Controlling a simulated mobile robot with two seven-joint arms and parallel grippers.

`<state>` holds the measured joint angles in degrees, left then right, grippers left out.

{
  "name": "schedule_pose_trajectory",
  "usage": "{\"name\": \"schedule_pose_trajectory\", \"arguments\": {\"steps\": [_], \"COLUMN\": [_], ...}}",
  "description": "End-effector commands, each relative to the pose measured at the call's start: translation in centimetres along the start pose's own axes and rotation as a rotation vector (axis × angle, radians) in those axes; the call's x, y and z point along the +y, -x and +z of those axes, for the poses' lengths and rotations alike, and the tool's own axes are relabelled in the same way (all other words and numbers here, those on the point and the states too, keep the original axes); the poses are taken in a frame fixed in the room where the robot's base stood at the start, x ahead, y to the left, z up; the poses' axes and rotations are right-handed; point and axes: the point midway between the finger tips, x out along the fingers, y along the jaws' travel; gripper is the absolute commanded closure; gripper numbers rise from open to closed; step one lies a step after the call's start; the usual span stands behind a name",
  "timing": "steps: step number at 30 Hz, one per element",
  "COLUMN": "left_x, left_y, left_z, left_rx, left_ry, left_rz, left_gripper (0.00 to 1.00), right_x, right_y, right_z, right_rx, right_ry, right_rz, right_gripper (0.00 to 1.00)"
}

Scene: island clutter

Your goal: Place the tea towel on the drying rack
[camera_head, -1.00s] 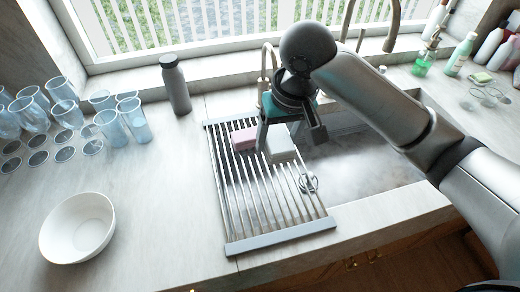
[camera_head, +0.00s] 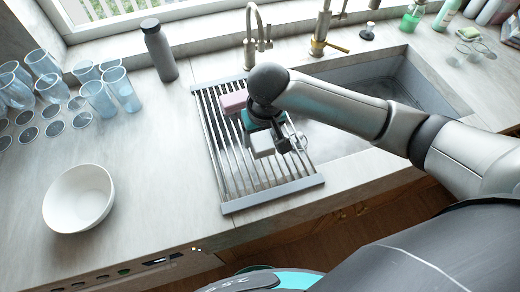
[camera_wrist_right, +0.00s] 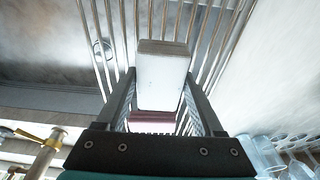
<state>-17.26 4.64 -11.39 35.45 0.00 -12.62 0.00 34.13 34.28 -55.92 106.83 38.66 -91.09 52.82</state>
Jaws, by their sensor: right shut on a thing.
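My right gripper (camera_head: 268,134) is over the drying rack (camera_head: 272,194), pointing down. It is shut on a white folded block, which I take for the tea towel (camera_head: 262,146). In the right wrist view the white towel (camera_wrist_right: 160,80) sits between the two fingers, with rack bars behind it. I cannot tell whether the towel touches the bars. The rack is a set of metal bars with grey end strips, lying across the counter and the left part of the sink. My left gripper is not in view.
A pink block (camera_head: 233,101) lies on the rack's far part, close to the gripper. A grey bottle (camera_head: 160,52) stands left of the rack, a tap (camera_head: 250,40) behind it. A white bowl (camera_head: 78,198) and several glasses (camera_head: 98,98) are on the left counter. Counter between bowl and rack is clear.

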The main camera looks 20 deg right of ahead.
Motion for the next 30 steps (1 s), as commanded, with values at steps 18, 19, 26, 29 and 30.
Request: {"name": "schedule_pose_trajectory", "arguments": {"steps": [18, 19, 26, 29, 30], "left_x": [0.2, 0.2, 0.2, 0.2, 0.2], "left_y": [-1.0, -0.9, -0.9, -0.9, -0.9], "left_z": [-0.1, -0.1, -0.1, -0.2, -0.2], "left_rx": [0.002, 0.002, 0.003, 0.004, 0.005], "left_ry": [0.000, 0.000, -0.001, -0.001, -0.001], "left_rz": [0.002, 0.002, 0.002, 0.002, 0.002], "left_gripper": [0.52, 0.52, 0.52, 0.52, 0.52], "right_x": [-0.1, -0.1, -0.1, 0.0, 0.0], "right_y": [-6.0, -6.0, -6.1, -6.5, -6.5], "right_z": [1.1, 1.1, 1.1, 1.2, 1.2], "right_rx": [0.001, 0.002, 0.000, 0.000, 0.000], "right_ry": [0.001, 0.001, 0.001, 0.000, 0.000], "right_rz": [-0.001, -0.001, -0.001, -0.001, -0.001], "right_gripper": [0.75, 0.75, 0.75, 0.75, 0.28]}}
